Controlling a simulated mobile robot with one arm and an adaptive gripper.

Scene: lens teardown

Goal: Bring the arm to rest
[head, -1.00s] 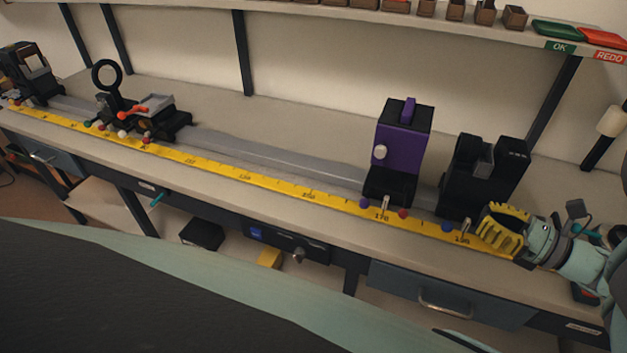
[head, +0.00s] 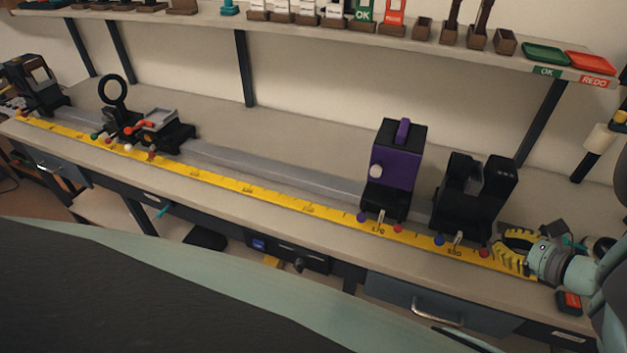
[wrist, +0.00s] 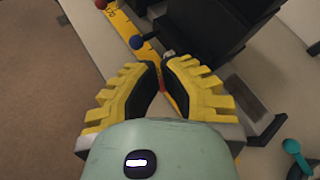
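My gripper (head: 498,247) is at the right end of the bench, with yellow ribbed fingers pointing left over the yellow scale (head: 250,190). In the wrist view my gripper (wrist: 162,62) has its fingertips close together with a narrow gap and nothing visible held between them. The black U-shaped holder (head: 470,200) stands on the rail just beyond the fingertips. A red ball-headed pin (head: 484,253) is near the fingertips; whether they touch it I cannot tell.
A purple block (head: 398,165) stands on the rail (head: 270,170) left of the holder. Carriages with a black ring (head: 112,90) are farther left. A shelf (head: 330,38) with green and red trays runs above. A teal-handled tool (wrist: 292,147) lies right of the gripper.

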